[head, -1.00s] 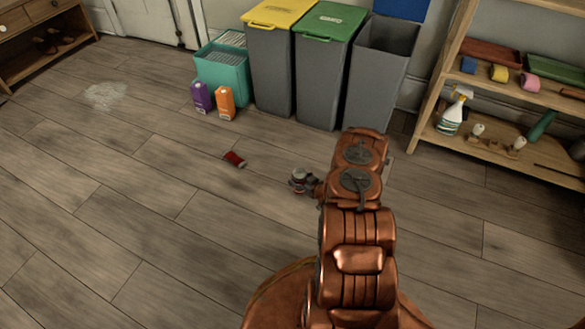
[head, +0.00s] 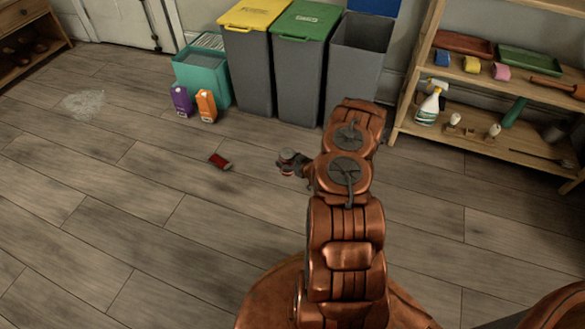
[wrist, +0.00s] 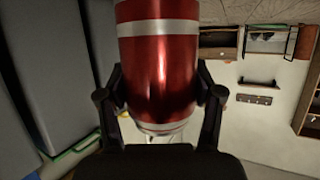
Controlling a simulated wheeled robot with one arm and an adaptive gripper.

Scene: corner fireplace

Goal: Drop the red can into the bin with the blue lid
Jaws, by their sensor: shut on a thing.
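My gripper (wrist: 160,88) is shut on a red can (wrist: 158,50) with silver bands, one finger on each side of it. In the head view my gripper (head: 291,166) and the held can (head: 288,155) show small, in front of the bins and apart from them. Another red can-like object (head: 220,161) lies on the floor to the left of my gripper. The bin with the blue lid is the rightmost grey bin (head: 354,85). It stands open, with its blue lid (head: 375,6) raised behind it. Its inside bottom is hidden.
A yellow-lidded bin (head: 250,80) and a green-lidded bin (head: 297,85) stand shut to its left. A wooden shelf (head: 460,143) stands at right. The floor between is clear.

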